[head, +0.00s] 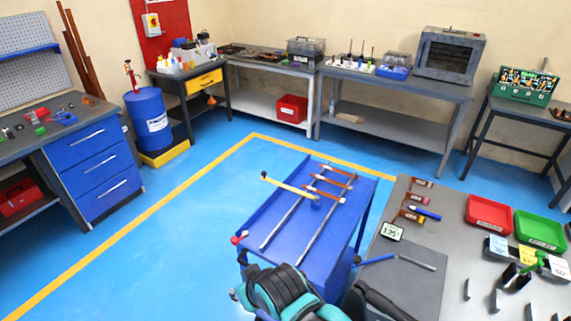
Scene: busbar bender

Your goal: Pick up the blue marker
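A blue marker (425,213) lies near the far left part of the grey worktable (455,210) at the right. It is beside several small brown-red pieces (412,215) and a little above a small angle display reading about 135 (392,231). Nothing is touching it from above. Neither of my grippers can be made out in the head view.
A red tray (489,213) and a green tray (540,230) stand right of the marker. A blue-handled tool (376,261) lies at the table's left edge. A blue cart (290,185) with long bars stands left. A teal and black object (285,292) is at bottom centre.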

